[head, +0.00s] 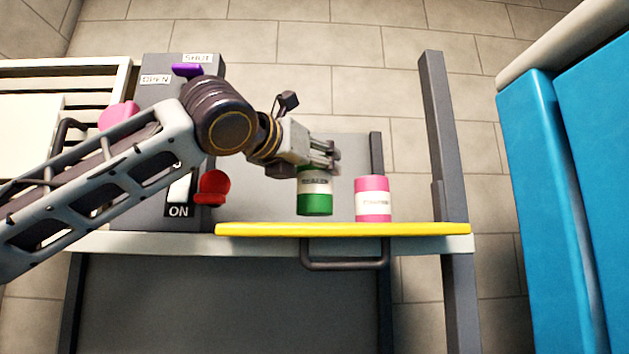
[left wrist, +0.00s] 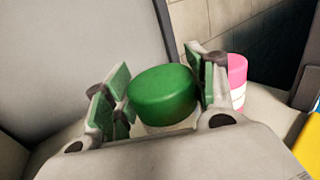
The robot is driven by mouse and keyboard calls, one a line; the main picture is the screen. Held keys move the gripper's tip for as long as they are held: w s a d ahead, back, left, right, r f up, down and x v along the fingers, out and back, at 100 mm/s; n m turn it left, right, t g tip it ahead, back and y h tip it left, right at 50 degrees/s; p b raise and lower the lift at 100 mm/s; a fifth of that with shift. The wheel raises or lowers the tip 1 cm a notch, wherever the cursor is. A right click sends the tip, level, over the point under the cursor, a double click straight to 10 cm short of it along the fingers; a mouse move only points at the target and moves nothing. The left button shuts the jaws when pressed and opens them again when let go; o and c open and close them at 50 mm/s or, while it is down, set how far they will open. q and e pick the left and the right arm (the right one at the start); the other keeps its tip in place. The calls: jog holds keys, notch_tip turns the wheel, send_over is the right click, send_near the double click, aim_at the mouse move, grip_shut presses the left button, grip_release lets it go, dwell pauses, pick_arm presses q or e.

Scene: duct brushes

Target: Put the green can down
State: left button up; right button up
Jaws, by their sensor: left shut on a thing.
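The green can (head: 315,203) has a white label band and stands upright in my left gripper (head: 322,160), close to the yellow-edged shelf (head: 345,230). In the head view I cannot tell whether its base touches the shelf. In the left wrist view the can's round green top (left wrist: 162,93) sits between the two fingers (left wrist: 160,95) of the left gripper, which is shut on it. The fingers cover part of the can's upper side in the head view. My right gripper is not in view.
A pink can (head: 373,200) with a white label stands just right of the green can; it also shows in the left wrist view (left wrist: 237,80). A grey panel (head: 150,200) with a red knob (head: 212,188) is at left. A grey post (head: 441,140) bounds the right side.

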aim_at(314, 215)
pick_arm(q)
jog(key=shift+f, duration=1.55)
jog(key=shift+f, duration=0.15)
jog(key=o, duration=1.2)
jog(key=b+v, duration=0.2)
jog(key=v, duration=0.8)
jog(key=shift+s+a, duration=0.2)
jog(key=shift+s, duration=0.1)
jog(key=shift+s+a+b, duration=0.3)
jog(key=shift+s+a, duration=0.15)
jog(key=shift+s, duration=0.15)
